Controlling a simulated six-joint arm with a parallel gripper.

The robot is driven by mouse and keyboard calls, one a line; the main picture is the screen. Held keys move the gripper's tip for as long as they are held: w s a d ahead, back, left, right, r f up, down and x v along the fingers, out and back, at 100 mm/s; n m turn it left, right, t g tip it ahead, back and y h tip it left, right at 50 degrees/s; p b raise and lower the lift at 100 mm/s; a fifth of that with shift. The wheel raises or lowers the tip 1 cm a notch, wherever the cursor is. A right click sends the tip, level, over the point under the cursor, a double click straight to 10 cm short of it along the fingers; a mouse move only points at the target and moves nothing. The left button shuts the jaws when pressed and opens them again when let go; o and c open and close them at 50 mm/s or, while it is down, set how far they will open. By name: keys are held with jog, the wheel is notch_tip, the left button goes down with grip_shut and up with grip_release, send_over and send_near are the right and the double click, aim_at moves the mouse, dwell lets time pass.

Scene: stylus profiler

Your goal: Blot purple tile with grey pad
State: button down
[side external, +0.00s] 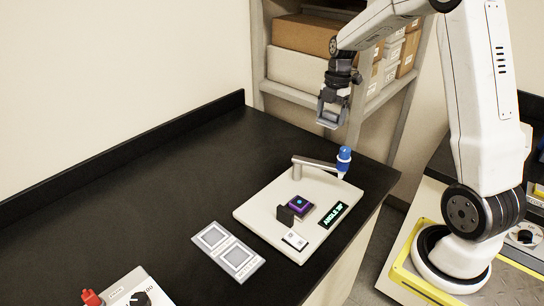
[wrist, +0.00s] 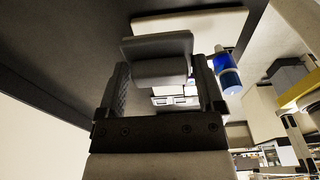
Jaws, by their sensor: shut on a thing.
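The purple tile (side external: 301,203) lies on the white profiler base (side external: 262,222), with a small cyan spot on its top. My gripper (side external: 333,108) is raised well above and behind the base, apart from the tile. It is shut on the grey pad (wrist: 157,55), a flat grey plate with a thicker block below it, held between the two dark fingers in the wrist view. The pad looks small and partly hidden by the fingers in the side view. I cannot make out the tile in the wrist view.
A stylus arm (side external: 315,164) with a blue-capped tip (side external: 344,155) stands at the base's back. A small black block (side external: 285,216) stands beside the tile. A grey tray (side external: 229,251) with two square recesses lies left of the base. A control box (side external: 130,290) stands at the front.

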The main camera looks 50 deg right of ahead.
jog(key=s+a, duration=0.2)
jog(key=a, duration=1.2)
send_over(298, 203)
jog(key=shift+d+f, duration=0.2)
jog(key=shift+f, duration=2.4)
jog(key=shift+f, duration=0.1)
jog(key=shift+f, duration=1.75)
jog(key=shift+f, duration=0.7)
jog(key=shift+r, duration=0.1)
jog(key=shift+r, duration=2.95)
